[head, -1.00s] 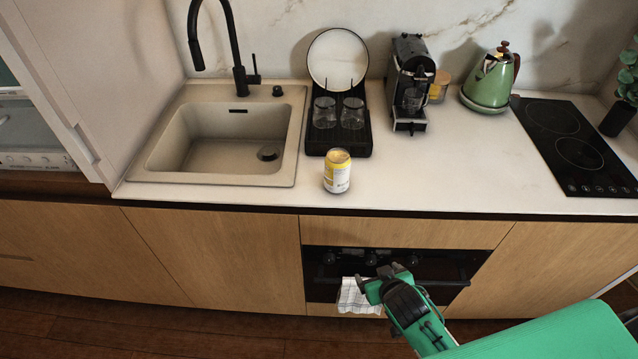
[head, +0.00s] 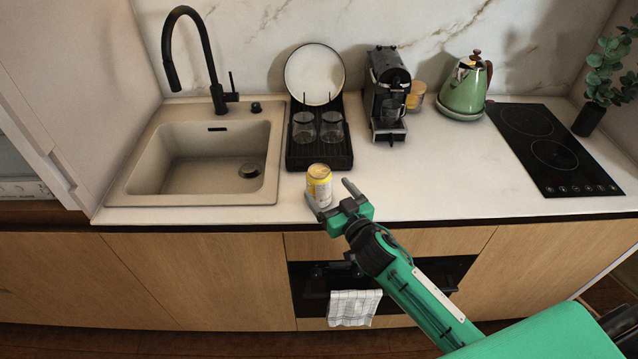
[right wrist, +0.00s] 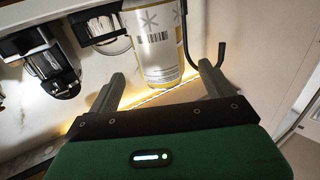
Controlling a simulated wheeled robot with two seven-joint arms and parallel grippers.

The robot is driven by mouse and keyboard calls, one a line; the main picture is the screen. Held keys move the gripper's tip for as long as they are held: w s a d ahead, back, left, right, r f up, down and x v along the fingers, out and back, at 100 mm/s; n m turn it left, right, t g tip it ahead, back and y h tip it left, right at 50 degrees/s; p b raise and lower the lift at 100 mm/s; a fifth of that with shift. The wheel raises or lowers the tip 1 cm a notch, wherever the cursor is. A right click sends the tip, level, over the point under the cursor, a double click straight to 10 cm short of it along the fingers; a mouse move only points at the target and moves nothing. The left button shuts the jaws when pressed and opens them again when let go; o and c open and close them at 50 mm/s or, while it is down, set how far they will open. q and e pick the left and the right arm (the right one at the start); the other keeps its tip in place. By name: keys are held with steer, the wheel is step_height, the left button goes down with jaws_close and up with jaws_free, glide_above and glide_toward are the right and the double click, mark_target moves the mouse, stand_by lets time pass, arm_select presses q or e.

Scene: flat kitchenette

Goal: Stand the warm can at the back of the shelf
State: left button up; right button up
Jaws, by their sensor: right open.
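The yellow and white can (head: 319,186) stands upright on the counter near its front edge, just right of the sink. My right gripper (head: 329,196) is open at the front of the can, with one fingertip to each side of it. In the right wrist view the can (right wrist: 158,45) shows ahead of and between the two open fingers (right wrist: 163,80), with its barcode side visible. I cannot tell whether a finger touches it. My left gripper is out of view. No shelf shows clearly; a pale opening (head: 18,186) is cut off at the left edge.
Behind the can stands a black rack (head: 318,150) with a plate and two glasses. The sink (head: 200,165) is to the left. A coffee machine (head: 388,95), green kettle (head: 466,88) and cooktop (head: 550,145) are to the right. The counter right of the can (head: 440,180) is clear.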

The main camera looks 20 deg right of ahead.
mark_target(316, 177)
steer(key=shift+w+a, duration=0.2)
steer(key=shift+w, duration=0.85)
steer(key=shift+w+a+f+p, duration=0.1)
steer(key=shift+w+a+p, duration=0.2)
steer(key=shift+w, duration=0.55)
steer(key=shift+w+a+f+p, duration=0.1)
steer(key=shift+w+p, duration=0.35)
steer(key=shift+w, duration=0.35)
steer(key=shift+w+a+f+p, duration=0.15)
steer(key=shift+w+p, duration=0.2)
steer(key=shift+w, duration=0.5)
steer(key=shift+r, duration=0.1)
steer(key=c, duration=1.3)
